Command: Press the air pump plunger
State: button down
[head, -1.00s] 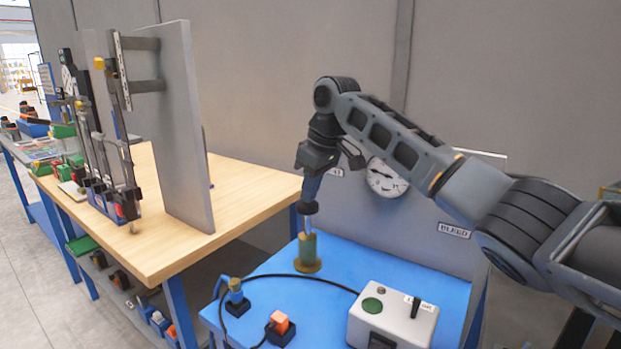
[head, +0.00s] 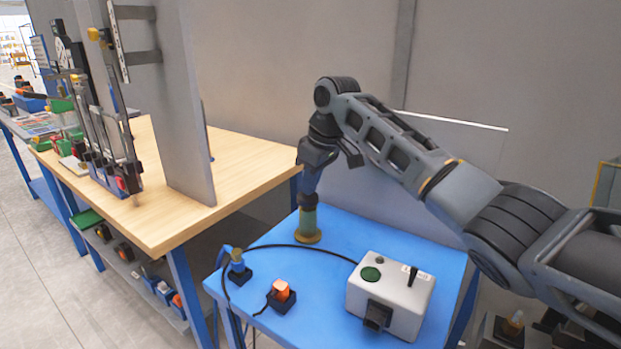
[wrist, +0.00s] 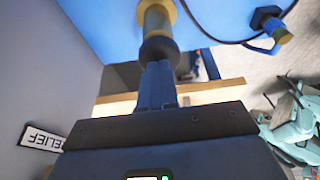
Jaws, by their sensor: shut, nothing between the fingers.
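The air pump (head: 309,225) is an upright olive-brass cylinder on a round base, standing at the back left of the blue table. Its dark plunger knob (head: 307,202) sits right at the cylinder's top, with no rod showing between them. My gripper (head: 307,191) points down from above, with its fingertips at the knob, seemingly touching it. In the wrist view the shut fingers (wrist: 158,82) meet the black knob (wrist: 158,50), with the brass cylinder (wrist: 155,18) beyond. The fingers hold nothing, and they hide part of the knob's top.
A grey control box (head: 390,297) with a green button stands at the front right of the blue table (head: 345,232). An orange-capped block (head: 281,293), a blue valve fitting (head: 238,264) and a black hose (head: 300,246) lie nearby. A wooden bench (head: 240,165) with an upright grey panel is left.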

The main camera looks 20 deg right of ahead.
jog(key=shift+s+f, duration=0.15)
jog(key=shift+f, duration=0.25)
jog(key=shift+r+p, duration=0.3)
jog(key=shift+p, duration=0.15)
notch_tip(320, 180, up, 5)
jog(key=p, duration=0.3)
jog(key=shift+f, duration=0.15)
jog(key=b+v, duration=0.1)
jog(key=v, duration=0.8)
jog(key=shift+r, duration=0.2)
jog(key=shift+d, duration=0.1)
jog(key=shift+r, duration=0.1)
notch_tip(320, 180, up, 5)
